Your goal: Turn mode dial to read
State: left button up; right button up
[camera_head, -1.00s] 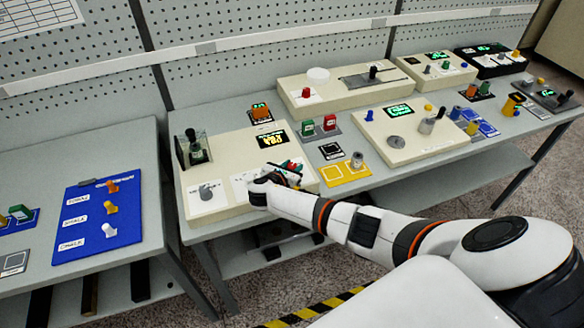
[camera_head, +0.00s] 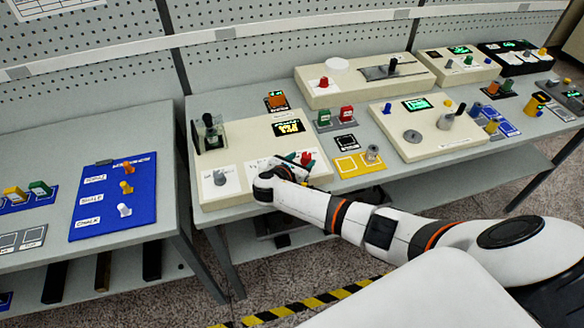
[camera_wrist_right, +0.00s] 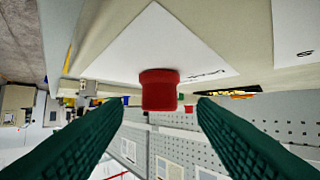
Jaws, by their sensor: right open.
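A red knob (camera_wrist_right: 158,90) stands out from a white label plate (camera_wrist_right: 150,50) in the right wrist view. The writing on the plate is too small and skewed to read, so I cannot confirm that this is the mode dial. My right gripper (camera_head: 299,160) is at the front right of the cream panel (camera_head: 250,143) in the head view. Its two dark green fingers are open on either side of the knob, with visible gaps. In the head view the red knob (camera_head: 307,158) shows just beside the fingertips. My left gripper is out of view.
The cream panel also bears a grey dial (camera_head: 219,177), a black lever (camera_head: 210,130) and a lit display (camera_head: 288,128). A yellow plate (camera_head: 345,170) lies to its right. A blue board (camera_head: 112,200) with several knobs is on the left table.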

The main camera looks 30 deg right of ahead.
jog(key=v, duration=0.7)
jog(key=shift+s+a+r+b, duration=0.15)
jog(key=shift+s+a+b, duration=0.05)
jog(key=shift+a+b, duration=0.15)
